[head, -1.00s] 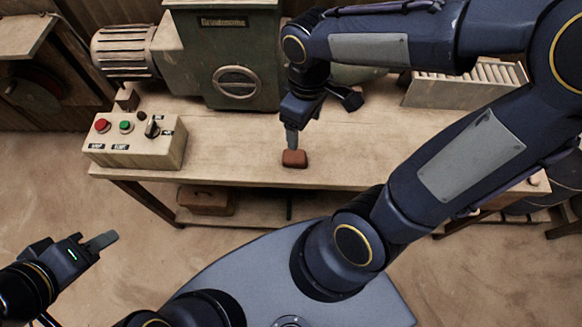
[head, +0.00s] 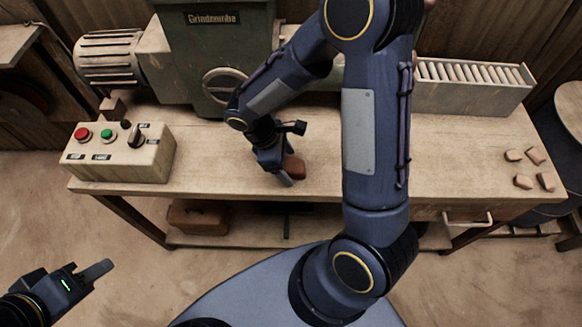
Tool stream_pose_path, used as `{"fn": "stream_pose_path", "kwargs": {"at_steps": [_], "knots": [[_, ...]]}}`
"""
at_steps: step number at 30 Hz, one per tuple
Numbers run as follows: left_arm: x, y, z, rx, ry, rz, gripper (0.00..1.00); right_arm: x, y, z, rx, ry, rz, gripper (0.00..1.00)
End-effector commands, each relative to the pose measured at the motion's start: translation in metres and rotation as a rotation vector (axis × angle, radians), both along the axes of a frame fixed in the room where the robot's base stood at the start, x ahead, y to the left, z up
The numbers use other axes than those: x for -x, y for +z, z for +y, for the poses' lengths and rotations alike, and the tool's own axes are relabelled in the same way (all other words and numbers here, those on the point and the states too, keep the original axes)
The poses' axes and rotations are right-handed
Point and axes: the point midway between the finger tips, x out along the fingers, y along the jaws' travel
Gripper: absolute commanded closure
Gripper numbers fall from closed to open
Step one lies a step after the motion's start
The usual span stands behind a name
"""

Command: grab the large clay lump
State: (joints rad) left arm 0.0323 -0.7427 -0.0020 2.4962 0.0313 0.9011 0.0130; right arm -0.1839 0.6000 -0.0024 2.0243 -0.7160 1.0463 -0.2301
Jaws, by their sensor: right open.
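The large clay lump (head: 295,168) is a reddish-brown block on the workbench, near its front edge in the middle of the head view. My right gripper (head: 287,178) is open and low over the bench, right at the lump's left and front side. One finger shows against the lump's near left side; the other is hidden, so I cannot tell whether the lump lies between them. My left gripper (head: 97,271) is off the bench at the lower left, over the floor. Its fingers overlap in this view, so its opening does not show.
A control box (head: 121,152) with red and green buttons stands at the bench's left. A green machine (head: 218,55) stands behind. Several small clay pieces (head: 523,181) lie at the right, below a slatted rack (head: 470,88). The bench (head: 215,160) is clear left of the lump.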

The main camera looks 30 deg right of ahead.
Motion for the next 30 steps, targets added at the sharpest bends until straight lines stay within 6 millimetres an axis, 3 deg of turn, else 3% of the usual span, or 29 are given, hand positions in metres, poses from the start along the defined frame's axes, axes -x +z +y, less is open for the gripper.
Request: {"fn": "stream_pose_path", "kwargs": {"at_steps": [10, 22, 30], "knots": [[0.0000, -0.0011, 0.0000, 0.000, 0.000, 0.000, 0.64, 0.0022, -0.0085, -0.0031, -0.001, -0.001, -0.001, 0.26], [0.0000, -0.0011, 0.0000, 0.000, 0.000, 0.000, 0.64, 0.0021, -0.0083, -0.0030, -0.001, -0.001, -0.001, 0.79], [0.0000, -0.0009, 0.0000, 0.000, 0.000, 0.000, 0.64, 0.0019, -0.0071, -0.0029, -0.001, -0.001, -0.002, 0.80]]}}
